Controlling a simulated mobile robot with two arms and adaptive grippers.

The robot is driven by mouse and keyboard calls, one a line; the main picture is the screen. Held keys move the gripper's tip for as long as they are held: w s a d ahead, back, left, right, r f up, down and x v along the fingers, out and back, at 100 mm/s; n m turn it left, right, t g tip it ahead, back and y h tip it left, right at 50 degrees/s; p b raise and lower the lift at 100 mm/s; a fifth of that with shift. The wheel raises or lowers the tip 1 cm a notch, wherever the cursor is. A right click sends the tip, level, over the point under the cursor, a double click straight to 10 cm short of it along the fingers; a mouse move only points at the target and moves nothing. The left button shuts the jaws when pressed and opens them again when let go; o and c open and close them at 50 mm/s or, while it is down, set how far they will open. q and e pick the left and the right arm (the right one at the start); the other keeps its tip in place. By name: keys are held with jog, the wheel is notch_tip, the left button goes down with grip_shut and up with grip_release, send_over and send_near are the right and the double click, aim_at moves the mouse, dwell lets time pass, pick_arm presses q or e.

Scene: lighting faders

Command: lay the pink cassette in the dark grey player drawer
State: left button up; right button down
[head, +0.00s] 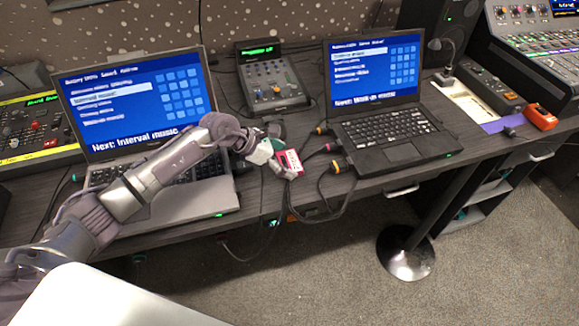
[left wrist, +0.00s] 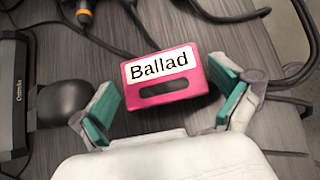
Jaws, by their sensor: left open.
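The pink cassette (left wrist: 165,85) has a white label reading "Ballad" and a dark window. In the head view the cassette (head: 290,162) is near the front edge of the desk, between the two laptops. My left gripper (left wrist: 170,100) is open, with teal pads on either side of the cassette's near part and gaps showing beside it. In the head view my left gripper (head: 271,156) reaches the cassette from the left. I cannot make out the dark grey player drawer for certain. My right gripper is not in view.
Black cables with coloured plugs (head: 335,165) lie right of the cassette and hang over the desk edge. A left laptop (head: 135,100), a right laptop (head: 375,90) and a grey control box (head: 270,78) stand around. A round-based stand (head: 405,255) is in front.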

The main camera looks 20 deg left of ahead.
pick_arm(q)
jog(key=c, duration=1)
